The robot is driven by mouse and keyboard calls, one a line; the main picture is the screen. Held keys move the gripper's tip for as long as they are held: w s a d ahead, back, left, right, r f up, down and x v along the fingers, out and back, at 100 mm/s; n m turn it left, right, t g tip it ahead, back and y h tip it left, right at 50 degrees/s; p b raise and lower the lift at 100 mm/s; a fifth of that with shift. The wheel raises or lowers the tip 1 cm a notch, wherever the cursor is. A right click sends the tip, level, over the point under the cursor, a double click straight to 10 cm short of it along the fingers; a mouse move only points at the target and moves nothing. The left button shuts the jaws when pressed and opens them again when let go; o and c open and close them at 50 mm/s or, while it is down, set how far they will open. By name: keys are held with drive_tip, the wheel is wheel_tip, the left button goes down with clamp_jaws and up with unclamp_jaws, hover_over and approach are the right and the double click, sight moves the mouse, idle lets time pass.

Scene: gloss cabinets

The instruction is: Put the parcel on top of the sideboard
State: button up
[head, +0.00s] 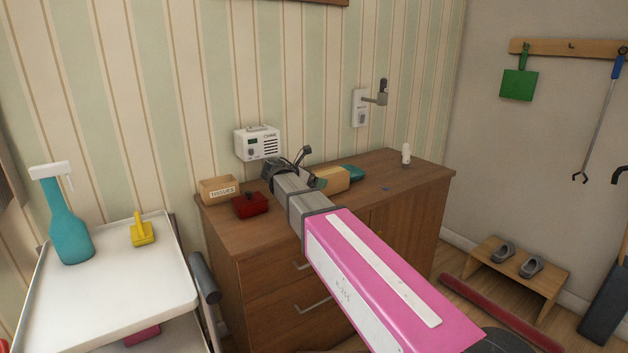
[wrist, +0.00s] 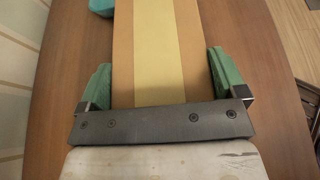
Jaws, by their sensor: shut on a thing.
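The parcel (head: 335,178) is a tan box with a pale yellow tape stripe. In the head view it is at the top of the brown wooden sideboard (head: 425,174), partly hidden by my arm. In the wrist view the parcel (wrist: 157,45) lies between the green fingers of my gripper (wrist: 158,70), which is shut on it. In the head view my gripper (head: 318,182) is mostly hidden behind my wrist. The parcel is over the sideboard top; I cannot tell whether it rests on it or hangs just above.
On the sideboard are a tissue box (head: 218,189), a red box (head: 250,204), a teal item (head: 352,173) close behind the parcel and a small white figure (head: 406,154). The top's right end is mostly clear. A white trolley (head: 120,295) stands left; a low bench (head: 515,277) stands right.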

drive_tip(key=o, duration=0.8)
drive_tip(key=shift+f, duration=0.1)
drive_tip(key=shift+o, duration=0.2)
drive_tip(key=v, duration=1.2)
